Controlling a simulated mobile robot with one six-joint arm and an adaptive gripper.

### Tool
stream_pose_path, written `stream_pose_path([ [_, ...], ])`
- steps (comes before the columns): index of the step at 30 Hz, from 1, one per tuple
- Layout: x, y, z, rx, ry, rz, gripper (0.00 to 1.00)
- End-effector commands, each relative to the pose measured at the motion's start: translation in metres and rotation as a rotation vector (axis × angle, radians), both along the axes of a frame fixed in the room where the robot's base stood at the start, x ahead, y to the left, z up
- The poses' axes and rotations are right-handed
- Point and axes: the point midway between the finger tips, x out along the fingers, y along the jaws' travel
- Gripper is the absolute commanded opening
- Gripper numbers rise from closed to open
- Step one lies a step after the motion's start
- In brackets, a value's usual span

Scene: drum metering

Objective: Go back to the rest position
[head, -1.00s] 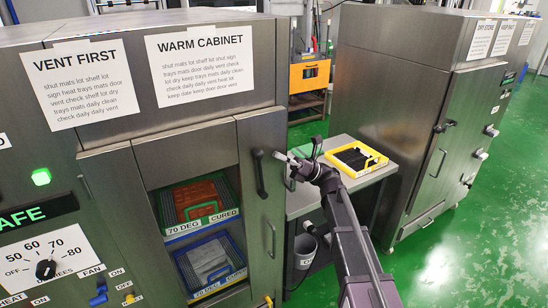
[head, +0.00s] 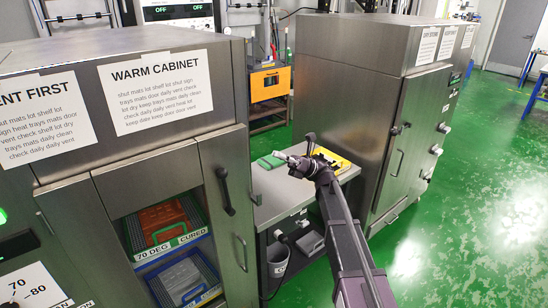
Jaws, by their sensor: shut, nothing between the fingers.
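My gripper (head: 284,156) is shut and empty at the end of my outstretched arm. It shows small and points left, in front of a grey side table (head: 285,204) in the picture. A green item (head: 268,162) appears just left of the fingertips, on the table top. A yellow tray (head: 335,160) on the table is partly hidden behind my wrist. I cannot tell how high the gripper is above the table.
The warm cabinet (head: 170,100) stands at left, with trays labelled 70 DEG and CURED (head: 165,228) in its opening. Another steel cabinet (head: 345,90) stands right of the table. A bin (head: 278,258) is below the table. Green floor (head: 450,200) is clear at right.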

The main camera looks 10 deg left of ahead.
Motion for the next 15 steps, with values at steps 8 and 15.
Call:
stream_pose_path([
  [8, 0.0, -0.0001, -0.0002, 0.0, 0.0, 0.0, 0.0],
  [15, 0.005, -0.0005, 0.0039, 0.003, 0.042, -0.034, 0.0],
])
